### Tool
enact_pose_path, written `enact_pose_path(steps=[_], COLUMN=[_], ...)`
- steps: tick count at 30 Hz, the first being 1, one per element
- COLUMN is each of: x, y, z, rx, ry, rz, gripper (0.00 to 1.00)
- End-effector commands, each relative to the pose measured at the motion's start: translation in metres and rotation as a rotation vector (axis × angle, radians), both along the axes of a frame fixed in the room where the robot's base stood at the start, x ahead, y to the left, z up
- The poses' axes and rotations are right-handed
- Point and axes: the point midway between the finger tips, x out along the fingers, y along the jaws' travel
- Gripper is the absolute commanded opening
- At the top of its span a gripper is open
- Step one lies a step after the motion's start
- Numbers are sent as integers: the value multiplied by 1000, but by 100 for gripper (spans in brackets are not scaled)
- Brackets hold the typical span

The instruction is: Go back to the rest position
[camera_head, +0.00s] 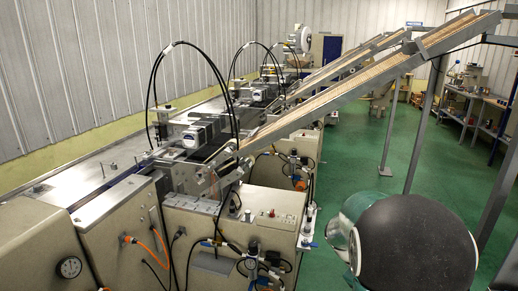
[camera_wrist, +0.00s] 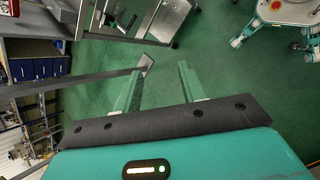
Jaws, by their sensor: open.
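My gripper (camera_wrist: 159,70) shows in the wrist view, with its two teal-edged fingers apart and nothing between them. It hangs over the green floor (camera_wrist: 215,75), near a grey metal post with a foot plate. In the head view my arm fills the lower right as a black rounded part with a teal edge, and the gripper's fingers do not show there. The wrapper machine (camera_head: 190,150) runs along the left and middle of the head view, apart from my arm.
A sloping chute (camera_head: 340,95) on metal posts (camera_head: 388,135) rises to the upper right. A workbench (camera_head: 470,95) stands along the right side. Shelves with blue drawers (camera_wrist: 35,70) are at the left of the wrist view. Open green floor (camera_head: 350,160) lies between machine and bench.

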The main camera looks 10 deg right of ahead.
Motion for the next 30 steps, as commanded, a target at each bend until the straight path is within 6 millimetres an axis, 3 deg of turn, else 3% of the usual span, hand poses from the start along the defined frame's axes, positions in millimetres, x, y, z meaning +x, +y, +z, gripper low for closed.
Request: enact_pose_path(steps=[6,18,24,30], x=[-13,-60,-92,-111], y=[64,173,221,246], z=[49,118,141,151], rx=[126,371,496,575], ry=[-236,-612,-774,-864], rz=[-45,-100,-117,-128], gripper=[41,41,41,41])
